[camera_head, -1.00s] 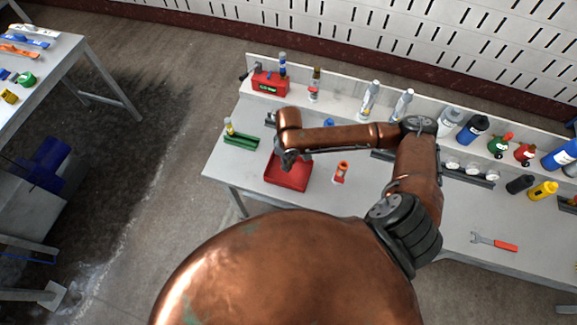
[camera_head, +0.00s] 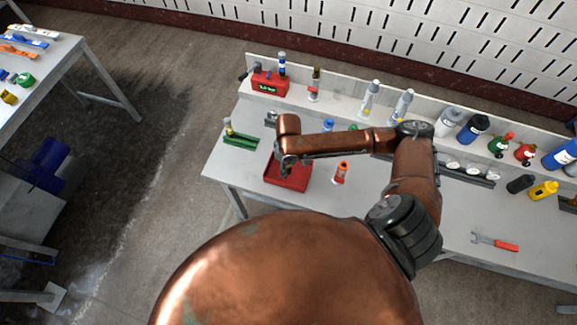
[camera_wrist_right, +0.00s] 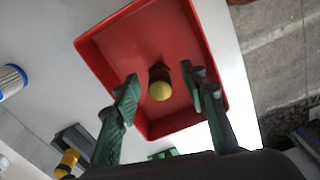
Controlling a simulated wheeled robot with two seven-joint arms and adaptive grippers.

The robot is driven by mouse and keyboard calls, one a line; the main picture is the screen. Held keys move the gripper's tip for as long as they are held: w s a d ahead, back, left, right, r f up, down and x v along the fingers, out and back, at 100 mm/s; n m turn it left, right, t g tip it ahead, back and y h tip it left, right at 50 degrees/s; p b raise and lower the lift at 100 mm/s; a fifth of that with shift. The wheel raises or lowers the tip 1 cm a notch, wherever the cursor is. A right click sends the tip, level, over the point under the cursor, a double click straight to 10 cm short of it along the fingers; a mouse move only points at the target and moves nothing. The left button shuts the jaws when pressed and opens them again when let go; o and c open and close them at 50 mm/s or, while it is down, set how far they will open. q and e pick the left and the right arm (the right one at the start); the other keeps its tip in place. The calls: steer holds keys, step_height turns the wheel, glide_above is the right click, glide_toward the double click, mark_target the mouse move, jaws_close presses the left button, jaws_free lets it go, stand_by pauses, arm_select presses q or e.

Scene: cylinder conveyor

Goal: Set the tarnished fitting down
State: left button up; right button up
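The tarnished fitting (camera_wrist_right: 160,82), a small dark brass piece with a yellow rounded end, is in the red tray (camera_wrist_right: 110,45) in the right wrist view. My right gripper (camera_wrist_right: 159,73) is open, with its two green fingers on either side of the fitting and a visible gap to each. In the head view my right gripper (camera_head: 284,170) is over the red tray (camera_head: 290,184), and the fitting cannot be made out there. My left gripper is not in view.
A green holder (camera_head: 240,140) stands left of the tray, and an orange-and-white bottle (camera_head: 340,172) stands to its right. Several bottles and a red box (camera_head: 268,84) line the back ledge. A red-handled wrench (camera_head: 495,242) lies at the right. The table's front middle looks clear.

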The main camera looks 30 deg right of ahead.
step_height(320, 180, up, 12)
steer(key=p, duration=0.1)
steer(key=shift+r+p, duration=0.15)
steer(key=shift+p, duration=0.2)
steer(key=shift+d, duration=0.1)
stand_by(0.3)
